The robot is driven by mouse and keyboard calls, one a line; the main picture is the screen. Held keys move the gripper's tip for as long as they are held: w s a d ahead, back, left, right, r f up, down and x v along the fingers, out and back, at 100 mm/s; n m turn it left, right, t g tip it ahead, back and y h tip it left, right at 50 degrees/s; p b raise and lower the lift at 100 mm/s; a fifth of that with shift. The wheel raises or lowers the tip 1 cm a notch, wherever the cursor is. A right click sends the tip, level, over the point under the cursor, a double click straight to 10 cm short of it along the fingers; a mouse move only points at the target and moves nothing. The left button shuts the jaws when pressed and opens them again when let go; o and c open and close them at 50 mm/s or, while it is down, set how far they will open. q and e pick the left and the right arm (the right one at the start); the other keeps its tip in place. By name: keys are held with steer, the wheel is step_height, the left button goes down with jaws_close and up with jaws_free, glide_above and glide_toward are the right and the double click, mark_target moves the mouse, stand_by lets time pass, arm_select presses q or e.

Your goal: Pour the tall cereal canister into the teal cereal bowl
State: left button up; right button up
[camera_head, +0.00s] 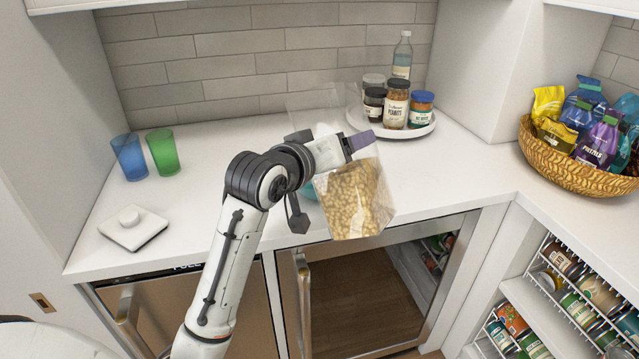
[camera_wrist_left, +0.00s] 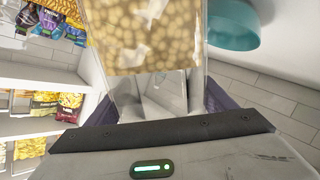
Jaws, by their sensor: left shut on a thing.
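The tall cereal canister (camera_head: 352,202) is clear, with tan cereal in its lower part. It is off the counter and tilted slightly in the head view; faint clear walls show above my gripper. My left gripper (camera_head: 352,147) is shut on the canister, around its clear part above the cereal. The wrist view shows the cereal-filled canister (camera_wrist_left: 150,30) between the purple fingers (camera_wrist_left: 155,100). The teal cereal bowl (camera_head: 307,191) is mostly hidden behind the canister and my arm; it shows clearer in the wrist view (camera_wrist_left: 236,28), beside the canister and apart from it there. My right gripper is not in view.
A blue cup (camera_head: 129,157) and a green cup (camera_head: 163,153) stand at the back left. A white square lid (camera_head: 133,229) lies at the front left. A round tray (camera_head: 430,130) holds jars and a bottle. A wicker basket (camera_head: 565,172) holds snack bags at right.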

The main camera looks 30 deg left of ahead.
arm_select(q)
steer(key=shift+d+r, duration=0.15)
steer(key=shift+r, duration=0.05)
steer(key=shift+s+d+b, duration=0.25)
steer(key=shift+d+b, duration=0.1)
steer(key=shift+d, duration=0.55)
